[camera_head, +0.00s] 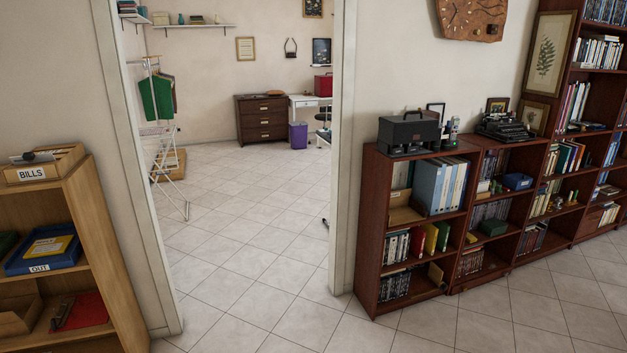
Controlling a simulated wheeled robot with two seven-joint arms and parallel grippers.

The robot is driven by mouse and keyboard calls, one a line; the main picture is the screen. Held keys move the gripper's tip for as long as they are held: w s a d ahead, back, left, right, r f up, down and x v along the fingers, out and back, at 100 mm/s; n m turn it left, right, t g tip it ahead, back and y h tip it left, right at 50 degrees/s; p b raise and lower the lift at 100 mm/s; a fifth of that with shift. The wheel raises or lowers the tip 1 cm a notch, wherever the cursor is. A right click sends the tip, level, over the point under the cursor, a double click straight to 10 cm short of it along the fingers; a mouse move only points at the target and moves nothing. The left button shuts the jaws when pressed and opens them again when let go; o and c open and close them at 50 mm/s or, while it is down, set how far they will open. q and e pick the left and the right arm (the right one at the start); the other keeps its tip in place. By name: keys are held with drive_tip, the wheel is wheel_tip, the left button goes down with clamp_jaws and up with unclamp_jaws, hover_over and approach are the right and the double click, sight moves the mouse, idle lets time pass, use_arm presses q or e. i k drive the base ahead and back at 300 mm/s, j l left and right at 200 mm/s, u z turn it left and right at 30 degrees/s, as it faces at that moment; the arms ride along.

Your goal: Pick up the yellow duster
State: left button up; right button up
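I cannot make out a yellow duster for certain anywhere in this view. Yellow items that show are an upright yellow thing (442,236) on the dark bookcase's middle shelf, beside a green one and a red one, and a small yellow thing (470,238) in the bay to its right. A yellow sheet (50,246) lies in the blue OUT tray (46,262) on the left wooden shelf. They are too small to identify further. Neither of my grippers is in view.
An open doorway with clear tiled floor (255,235) leads to a back room with a drying rack (165,165), a dark drawer chest (263,120) and a purple bin (299,135). Dark bookcases (368,230) line the right wall; a wooden shelf (95,250) stands left.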

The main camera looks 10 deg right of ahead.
sight(469, 238)
drive_tip(key=i+l+z, duration=0.2)
drive_tip(key=i+z, duration=0.7)
drive_tip(key=i+j+z, duration=0.1)
drive_tip(key=i+z, duration=0.35)
drive_tip(key=i+l+u, duration=0.15)
drive_tip(key=i+l, duration=1)
drive_tip(key=i, duration=0.05)
